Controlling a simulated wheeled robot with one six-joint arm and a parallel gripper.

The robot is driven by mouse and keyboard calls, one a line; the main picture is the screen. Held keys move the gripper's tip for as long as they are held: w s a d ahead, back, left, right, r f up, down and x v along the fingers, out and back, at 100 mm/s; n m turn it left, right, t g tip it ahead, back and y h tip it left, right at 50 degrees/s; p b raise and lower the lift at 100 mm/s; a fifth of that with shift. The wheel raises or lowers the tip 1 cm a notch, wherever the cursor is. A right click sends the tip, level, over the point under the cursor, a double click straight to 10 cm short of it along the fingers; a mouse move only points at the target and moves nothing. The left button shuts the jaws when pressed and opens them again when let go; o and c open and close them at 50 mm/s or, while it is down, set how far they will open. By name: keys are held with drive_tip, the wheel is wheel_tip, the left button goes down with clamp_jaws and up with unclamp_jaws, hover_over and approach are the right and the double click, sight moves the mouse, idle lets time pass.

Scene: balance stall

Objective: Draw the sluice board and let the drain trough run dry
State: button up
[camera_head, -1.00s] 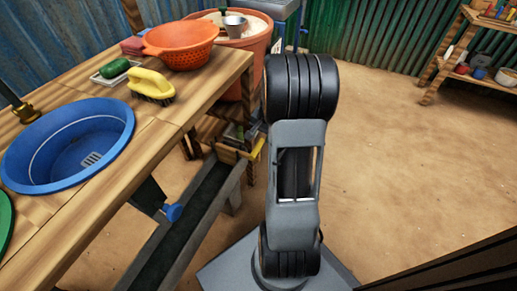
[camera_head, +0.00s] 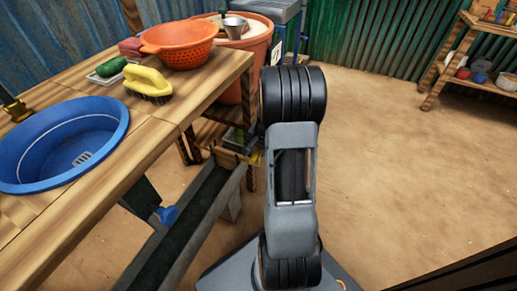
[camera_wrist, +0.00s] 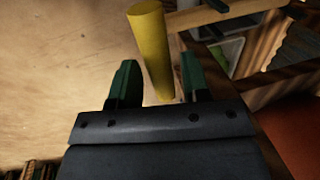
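The drain trough (camera_head: 187,235) is a long dark channel with grey walls, running beside and below the wooden table. At its far end stands a small wooden board (camera_head: 229,157), which looks like the sluice board. Its yellow handle is mostly hidden behind my arm in the head view and shows as a thick yellow bar in the wrist view (camera_wrist: 153,50). My gripper (camera_wrist: 160,85) has two green fingers standing apart, one on each side of the handle's lower end, with narrow gaps visible. The trough's contents are too dark to judge.
The wooden table (camera_head: 165,115) holds a blue basin (camera_head: 110,125), a yellow brush (camera_head: 148,80) and an orange colander (camera_head: 180,42). A large orange tub (camera_head: 255,48) stands behind the trough end. Open sandy floor lies to the right, with a shelf (camera_head: 470,45) farther back.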

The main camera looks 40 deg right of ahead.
clamp_jaws()
wheel_tip(320, 180, up, 8)
drive_tip(key=p, duration=0.7)
drive_tip(key=shift+f, duration=0.15)
drive_tip(key=shift+o, duration=0.8)
unclamp_jaws()
wheel_tip(320, 180, up, 14)
drive_tip(key=s+d+p, duration=0.1)
drive_tip(key=s+p, duration=0.1)
drive_tip(key=p, duration=0.2)
drive_tip(key=shift+s+d+f+p, duration=0.15)
drive_tip(key=shift+s+f+p, duration=0.05)
drive_tip(key=shift+f+p, duration=0.1)
